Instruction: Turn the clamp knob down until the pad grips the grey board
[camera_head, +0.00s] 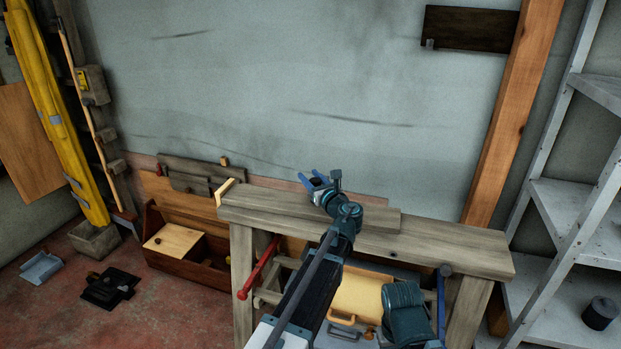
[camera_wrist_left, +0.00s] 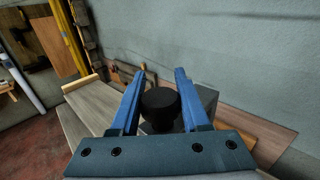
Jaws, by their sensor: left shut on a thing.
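My left gripper (camera_head: 312,180) reaches over the back of the wooden workbench. In the left wrist view, its two blue fingers (camera_wrist_left: 160,71) stand on either side of a round black knob (camera_wrist_left: 160,101) and are shut on it. A dark grey block (camera_wrist_left: 206,101), perhaps part of the clamp, shows behind the right finger. The grey board (camera_head: 268,204) lies along the bench top; what looks like it also shows left of the fingers in the wrist view (camera_wrist_left: 92,106). The clamp's pad is hidden, so I cannot tell whether it touches the board. My right gripper is out of view.
The workbench (camera_head: 470,255) has a pale wooden strip (camera_head: 225,191) at its left end. A red bar (camera_head: 259,268) hangs at its left side. A wooden toolbox (camera_head: 190,270) stands on the floor to the left. Metal shelves (camera_head: 570,205) stand at right, and the wall is close behind.

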